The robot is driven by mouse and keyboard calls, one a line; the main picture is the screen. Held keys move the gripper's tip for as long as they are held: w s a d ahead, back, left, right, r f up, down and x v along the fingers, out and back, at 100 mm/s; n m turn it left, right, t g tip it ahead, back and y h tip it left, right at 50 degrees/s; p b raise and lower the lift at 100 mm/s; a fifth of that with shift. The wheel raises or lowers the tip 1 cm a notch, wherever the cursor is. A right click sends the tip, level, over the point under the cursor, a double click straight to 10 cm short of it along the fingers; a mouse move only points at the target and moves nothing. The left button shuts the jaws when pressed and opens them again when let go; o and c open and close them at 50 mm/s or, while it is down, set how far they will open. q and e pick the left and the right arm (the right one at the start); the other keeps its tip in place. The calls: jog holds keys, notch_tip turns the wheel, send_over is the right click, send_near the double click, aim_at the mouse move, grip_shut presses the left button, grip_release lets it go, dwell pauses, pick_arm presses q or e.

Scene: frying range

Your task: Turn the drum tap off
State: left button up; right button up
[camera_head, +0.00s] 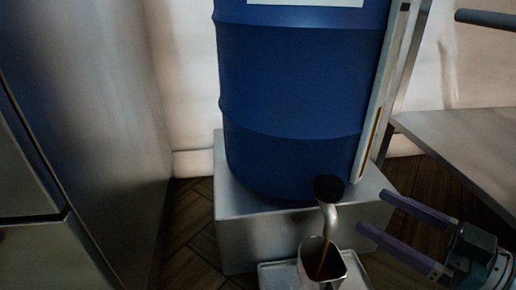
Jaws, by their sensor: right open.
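A blue drum (290,90) stands on a grey metal stand (255,240). Its tap has a black knob (328,188) and a curved metal spout (331,222). A thin brown stream (323,258) shows below the spout, inside a metal jug (304,270). The jug stands on a shallow metal tray (270,274). My right gripper (374,212) is to the right of the tap, its two purple fingers spread apart and pointing left toward the tap. It is empty and appears apart from the knob. My left gripper is not in view.
A pale upright gauge strip (378,95) runs along the drum's right side. A metal shelf or table (460,145) is at the right, with a grey bar (488,19) above it. A large metal cabinet (95,110) fills the left. Dark wooden floor (190,225) shows between.

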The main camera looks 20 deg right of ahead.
aim_at(337, 188)
jog(key=b+x, duration=0.1)
jog(key=x, duration=0.1)
jog(key=shift+w+a+f, duration=0.2)
jog(key=shift+w+a, duration=0.05)
jog(key=shift+a, duration=0.1)
jog(key=b+x, duration=0.1)
jog(key=x, duration=0.2)
jog(key=b+x, duration=0.1)
jog(key=x, duration=0.1)
jog(key=shift+w+r, duration=0.2)
jog(key=shift+w, duration=0.2)
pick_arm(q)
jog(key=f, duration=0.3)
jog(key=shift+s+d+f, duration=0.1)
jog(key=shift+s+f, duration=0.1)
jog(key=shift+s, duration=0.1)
pick_arm(e)
jog(key=shift+s, duration=0.1)
